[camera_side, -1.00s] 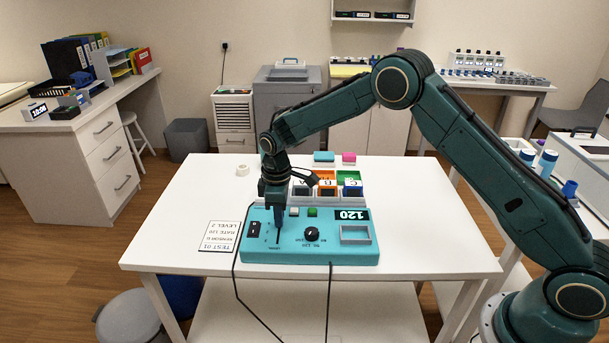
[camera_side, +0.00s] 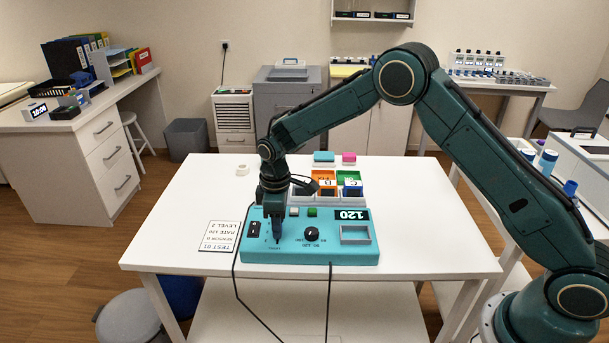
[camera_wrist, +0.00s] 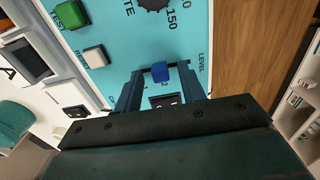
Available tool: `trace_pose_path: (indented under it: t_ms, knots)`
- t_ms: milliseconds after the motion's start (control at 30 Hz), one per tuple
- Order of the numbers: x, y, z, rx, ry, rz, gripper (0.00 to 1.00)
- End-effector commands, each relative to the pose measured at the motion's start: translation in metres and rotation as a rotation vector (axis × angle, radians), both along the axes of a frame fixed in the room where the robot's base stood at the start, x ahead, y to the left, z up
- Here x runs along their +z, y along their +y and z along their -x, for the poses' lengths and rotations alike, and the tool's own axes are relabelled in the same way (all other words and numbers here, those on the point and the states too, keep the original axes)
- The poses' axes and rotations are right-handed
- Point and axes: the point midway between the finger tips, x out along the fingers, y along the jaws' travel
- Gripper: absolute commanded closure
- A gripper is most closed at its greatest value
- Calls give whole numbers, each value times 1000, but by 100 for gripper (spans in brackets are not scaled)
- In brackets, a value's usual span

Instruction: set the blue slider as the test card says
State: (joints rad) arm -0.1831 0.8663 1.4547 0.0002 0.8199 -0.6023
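The blue slider (camera_wrist: 160,72) shows in the wrist view on the teal panel, beside a printed 2 and near the word LEVEL. My gripper (camera_wrist: 162,74) has its two fingers on either side of it, with small gaps that look open; contact cannot be made out. In the side view my gripper (camera_side: 276,238) points down at the left part of the teal test box (camera_side: 310,254), hiding the slider. The test card (camera_side: 219,236) lies left of the box and reads TEST 01, RATE 120, SENSOR B, LEVEL 2.
The box has a black dial (camera_side: 312,234), a green button (camera_side: 312,212), a pale button (camera_side: 294,211), a display (camera_side: 351,215) reading 120 and a grey-framed recess (camera_side: 356,235). Coloured bins (camera_side: 348,178) stand behind it. The white table (camera_side: 430,235) is clear at right.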

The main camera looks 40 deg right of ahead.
Motion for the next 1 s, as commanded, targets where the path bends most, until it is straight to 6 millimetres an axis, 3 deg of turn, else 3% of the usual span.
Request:
trace_pose_path:
  t_ms: [367,1000]
  knots:
    - [18,0,-1,0,-2,-1,60]
    - [118,0,0,0,-3,0,60]
